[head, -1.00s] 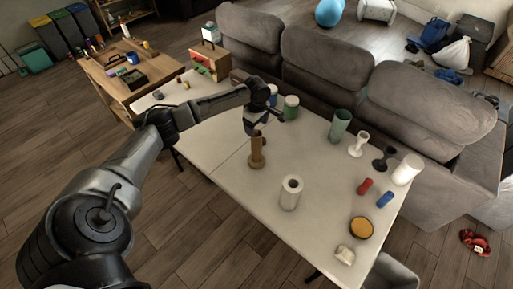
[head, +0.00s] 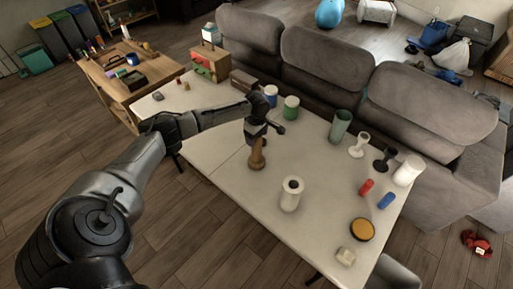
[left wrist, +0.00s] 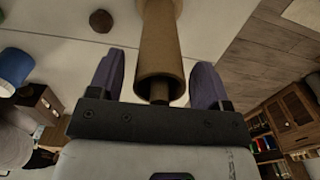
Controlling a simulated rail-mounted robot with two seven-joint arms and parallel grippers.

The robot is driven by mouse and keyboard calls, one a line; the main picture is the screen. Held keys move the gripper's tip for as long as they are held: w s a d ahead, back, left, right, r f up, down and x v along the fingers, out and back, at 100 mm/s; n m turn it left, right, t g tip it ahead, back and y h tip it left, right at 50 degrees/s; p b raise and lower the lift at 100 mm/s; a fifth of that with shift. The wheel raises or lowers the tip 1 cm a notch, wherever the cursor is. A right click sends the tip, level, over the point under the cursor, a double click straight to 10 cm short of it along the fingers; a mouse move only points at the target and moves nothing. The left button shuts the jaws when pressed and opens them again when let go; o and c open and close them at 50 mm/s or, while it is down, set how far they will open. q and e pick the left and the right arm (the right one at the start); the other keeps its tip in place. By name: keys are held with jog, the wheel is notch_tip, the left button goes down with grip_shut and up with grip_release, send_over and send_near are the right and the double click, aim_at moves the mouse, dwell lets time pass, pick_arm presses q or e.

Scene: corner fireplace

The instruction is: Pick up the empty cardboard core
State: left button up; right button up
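The brown cardboard core (head: 257,155) stands upright on the white table, below my left gripper. In the left wrist view the core (left wrist: 160,50) shows its hollow open end, with a post-like brown piece inside. My left gripper (head: 258,138) is at the top of the core. In the left wrist view its two purple fingers (left wrist: 155,80) are apart, one on each side of the core, with gaps visible on both sides. My right gripper is not in view.
A white paper roll (head: 291,194) stands close by on the table (head: 222,173). Green (head: 291,108) and blue-lidded (head: 270,95) jars stand behind. A green cup (head: 340,126), goblets, a red can (head: 366,187) and a blue can (head: 386,200) are to the right.

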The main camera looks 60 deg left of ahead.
pick_arm(q)
jog(key=c, duration=1.1)
jog(key=shift+o, duration=0.2)
jog(key=shift+r, duration=0.15)
